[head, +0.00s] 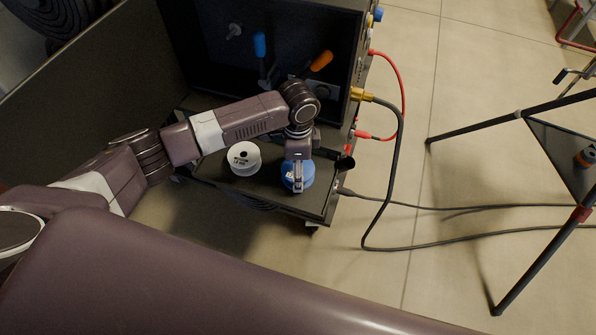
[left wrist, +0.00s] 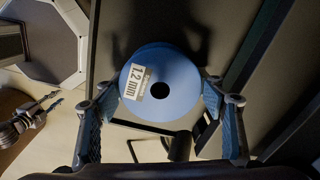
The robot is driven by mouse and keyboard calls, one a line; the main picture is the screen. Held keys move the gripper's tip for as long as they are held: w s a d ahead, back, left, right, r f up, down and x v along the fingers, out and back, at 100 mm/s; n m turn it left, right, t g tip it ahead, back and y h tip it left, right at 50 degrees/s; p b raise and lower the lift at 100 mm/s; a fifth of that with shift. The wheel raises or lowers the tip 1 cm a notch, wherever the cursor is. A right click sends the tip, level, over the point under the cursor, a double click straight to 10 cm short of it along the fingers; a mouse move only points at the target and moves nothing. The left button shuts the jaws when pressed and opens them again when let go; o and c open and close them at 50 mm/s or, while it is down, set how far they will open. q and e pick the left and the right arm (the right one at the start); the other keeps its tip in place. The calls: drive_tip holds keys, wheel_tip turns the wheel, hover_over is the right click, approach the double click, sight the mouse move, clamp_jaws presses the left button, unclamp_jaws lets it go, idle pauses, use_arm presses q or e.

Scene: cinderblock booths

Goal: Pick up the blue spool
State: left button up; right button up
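The blue spool (head: 307,178) rests near the front right of the dark shelf (head: 262,188). In the left wrist view the spool (left wrist: 175,77) faces the camera, with a dark centre hole and a "1.2mm" label. My left gripper (head: 297,184) points down over it and partly hides it in the head view. In the left wrist view the gripper's (left wrist: 158,88) fingers are spread, one on each side of the spool. Small gaps seem to show between fingers and spool; contact is hard to judge.
A white spool (head: 244,158) stands left of the blue one. A black cylinder (head: 345,162) lies close on the right. Blue (head: 260,45) and orange (head: 321,61) handles stand behind, inside the dark booth. Red and black cables (head: 397,150) hang along its right side.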

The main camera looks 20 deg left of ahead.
use_arm(q)
drive_tip(key=c, duration=1)
drive_tip(key=shift+c, duration=0.4)
